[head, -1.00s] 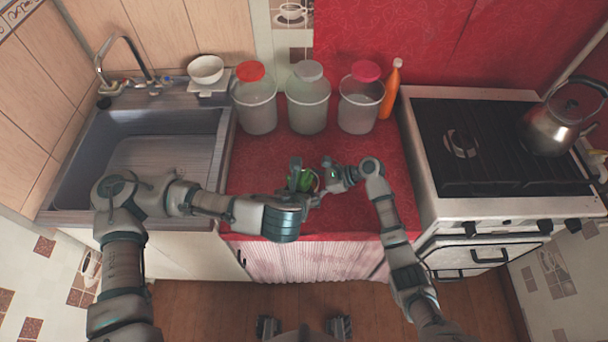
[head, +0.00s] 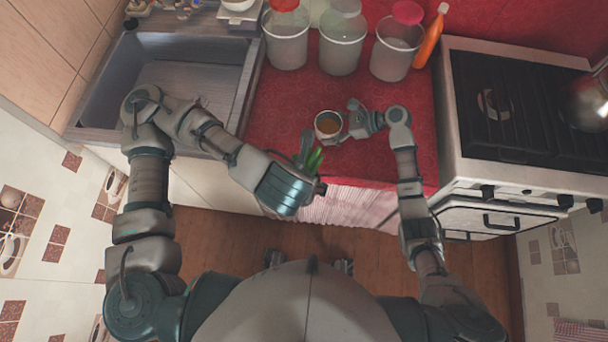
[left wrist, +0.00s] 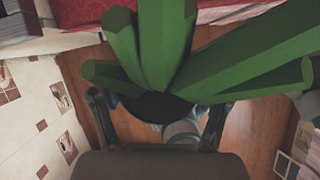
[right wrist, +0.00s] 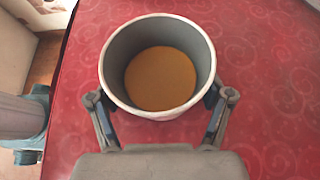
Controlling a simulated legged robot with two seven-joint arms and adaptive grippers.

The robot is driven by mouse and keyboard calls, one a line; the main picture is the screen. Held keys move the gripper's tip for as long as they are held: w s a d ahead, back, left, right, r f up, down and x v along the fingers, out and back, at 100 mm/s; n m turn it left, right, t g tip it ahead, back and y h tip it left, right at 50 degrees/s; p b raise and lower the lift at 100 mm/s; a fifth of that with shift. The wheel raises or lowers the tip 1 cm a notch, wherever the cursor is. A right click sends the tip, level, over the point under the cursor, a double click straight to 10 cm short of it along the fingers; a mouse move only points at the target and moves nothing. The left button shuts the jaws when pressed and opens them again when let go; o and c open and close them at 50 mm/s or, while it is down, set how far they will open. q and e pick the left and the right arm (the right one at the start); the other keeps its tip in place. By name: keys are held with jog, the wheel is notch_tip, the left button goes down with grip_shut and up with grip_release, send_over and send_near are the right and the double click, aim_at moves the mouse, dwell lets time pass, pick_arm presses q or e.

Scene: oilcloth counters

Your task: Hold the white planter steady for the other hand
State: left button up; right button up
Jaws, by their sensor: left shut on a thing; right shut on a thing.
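The white planter (head: 328,123) stands upright on the red counter with its open top up. The right wrist view shows its grey inner wall and a flat brown-orange surface inside it (right wrist: 160,78). My right gripper (head: 345,125) is shut on the planter, with one finger at each side of it in the right wrist view. My left gripper (head: 307,160) is shut on a green plant (head: 315,160) with thick leaves, near the counter's front edge and apart from the planter. The leaves (left wrist: 165,45) hide part of the left wrist view; a dark base shows between the fingers.
Behind the planter stand several lidded jars, one with a red lid (head: 286,45), and an orange bottle (head: 430,38). A sink (head: 180,75) is at left and a stove (head: 510,100) with a kettle (head: 588,100) at right. The red counter (head: 270,120) is clear around the planter.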

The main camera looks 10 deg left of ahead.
jog(key=o, duration=0.8)
jog(key=v, duration=1.2)
jog(key=shift+d, duration=0.1)
